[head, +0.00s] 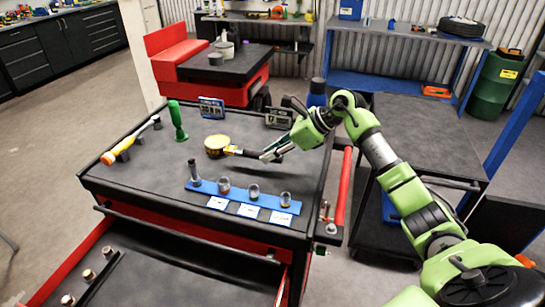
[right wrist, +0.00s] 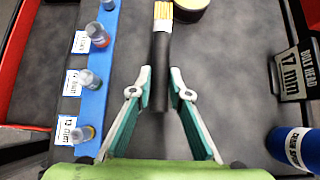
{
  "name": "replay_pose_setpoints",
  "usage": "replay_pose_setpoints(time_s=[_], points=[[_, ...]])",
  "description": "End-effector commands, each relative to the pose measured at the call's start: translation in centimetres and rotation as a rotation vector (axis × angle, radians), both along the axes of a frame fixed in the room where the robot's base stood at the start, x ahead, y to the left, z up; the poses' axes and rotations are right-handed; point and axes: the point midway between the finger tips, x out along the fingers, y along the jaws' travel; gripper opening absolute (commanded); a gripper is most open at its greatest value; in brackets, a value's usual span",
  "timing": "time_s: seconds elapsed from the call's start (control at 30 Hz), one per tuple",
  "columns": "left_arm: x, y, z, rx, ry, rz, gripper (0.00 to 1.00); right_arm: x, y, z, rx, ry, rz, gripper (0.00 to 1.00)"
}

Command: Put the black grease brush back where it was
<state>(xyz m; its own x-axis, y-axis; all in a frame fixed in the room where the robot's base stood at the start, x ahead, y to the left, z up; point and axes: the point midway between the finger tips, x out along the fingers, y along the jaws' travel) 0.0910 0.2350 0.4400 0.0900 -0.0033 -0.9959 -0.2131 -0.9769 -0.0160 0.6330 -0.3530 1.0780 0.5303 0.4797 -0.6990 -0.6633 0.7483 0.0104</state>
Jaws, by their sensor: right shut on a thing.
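The black grease brush (head: 248,153) has a dark handle and a yellow-orange bristle end; it also shows in the right wrist view (right wrist: 160,55). My right gripper (head: 267,157) is shut on its handle, with the fingers on both sides of it in the right wrist view (right wrist: 160,88). The bristle end points away from the gripper, close beside a round yellow tin (head: 216,144). I cannot tell whether the brush touches the tin or the tabletop. My left gripper is not in view.
A blue can (right wrist: 293,146) stands right. A drawer (head: 140,265) is open in front.

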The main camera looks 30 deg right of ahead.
Motion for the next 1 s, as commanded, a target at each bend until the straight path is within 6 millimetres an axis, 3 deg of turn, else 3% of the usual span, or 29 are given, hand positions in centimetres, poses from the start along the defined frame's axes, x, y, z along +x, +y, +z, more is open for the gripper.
replay_pose_setpoints(time_s=[0.23,0.43,0.83,0.87,0.9,1.0], points=[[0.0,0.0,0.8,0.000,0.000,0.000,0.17,0.9,-1.1,-1.6,0.003,0.000,-0.001,0.00],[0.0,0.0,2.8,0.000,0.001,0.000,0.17,0.8,-0.9,-4.0,0.004,0.000,0.000,0.00],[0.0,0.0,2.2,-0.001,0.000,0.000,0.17,0.8,-1.0,-5.0,-0.001,-0.002,0.001,0.00],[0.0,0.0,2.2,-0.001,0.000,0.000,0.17,0.8,-1.0,-5.0,-0.001,-0.002,0.001,0.20],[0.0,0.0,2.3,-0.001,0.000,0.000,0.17,0.8,-1.0,-4.8,-0.001,-0.002,0.001,0.30],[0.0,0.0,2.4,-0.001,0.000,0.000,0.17,0.8,-1.0,-4.8,0.000,-0.002,0.000,0.34]])
